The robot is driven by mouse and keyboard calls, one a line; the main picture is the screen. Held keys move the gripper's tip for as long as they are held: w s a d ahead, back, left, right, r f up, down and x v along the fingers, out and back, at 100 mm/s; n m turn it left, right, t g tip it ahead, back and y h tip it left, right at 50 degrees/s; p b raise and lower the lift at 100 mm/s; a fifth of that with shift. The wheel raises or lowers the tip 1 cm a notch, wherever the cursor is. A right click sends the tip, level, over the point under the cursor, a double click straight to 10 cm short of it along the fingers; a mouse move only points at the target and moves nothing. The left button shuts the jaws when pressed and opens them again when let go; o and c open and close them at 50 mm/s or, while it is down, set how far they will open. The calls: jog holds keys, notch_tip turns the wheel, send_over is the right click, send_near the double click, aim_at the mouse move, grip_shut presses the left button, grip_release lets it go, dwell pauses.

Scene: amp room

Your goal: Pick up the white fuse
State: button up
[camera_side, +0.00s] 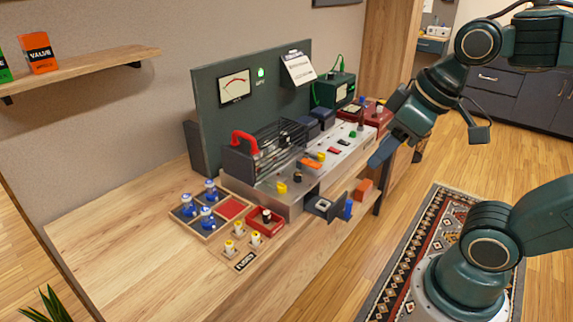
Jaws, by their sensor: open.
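A small wooden tray labelled FUSES (244,262) sits on the front part of the wooden bench. Several small whitish fuses with yellow parts stand upright in it, one of them a white fuse (256,239) at the tray's right. They are too small to tell apart by colour for certain. My gripper (381,156) is at the right, near the bench's right end, pointing down and left. It is well apart from the fuses, open, and nothing shows between its fingers, which are seen mostly from the side.
Blue-and-white tubes (207,217) stand in a divided tray beside the fuses, near a red block (265,222). The bench's left top (120,240) is clear.

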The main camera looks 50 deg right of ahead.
jog(key=w+a+f+n+g, duration=0.15)
jog(key=w+n, duration=0.35)
jog(key=w, duration=0.5)
jog(key=w+n+g, duration=0.2)
jog(key=w+n, duration=0.4)
jog(key=w, duration=0.4)
jog(key=w+a+f+n+g+y, duration=0.1)
jog(key=w+f+n+g, duration=0.1)
jog(key=w+f+n, duration=0.8)
jog(key=w+f, duration=0.4)
jog(key=f, duration=0.4)
jog(key=shift+w+g+y, duration=0.3)
jog(key=shift+g, duration=0.05)
jog(key=shift+a+f, duration=0.1)
send_over(238, 223)
jog(key=shift+d+f, duration=0.2)
jog(key=shift+f, duration=1.9)
jog(key=shift+d+f, duration=0.2)
jog(key=shift+f, duration=1.85)
jog(key=shift+a+f, duration=0.2)
jog(key=shift+f, duration=1.1)
jog(key=shift+a+f, duration=0.15)
jog(key=shift+f, duration=1.1)
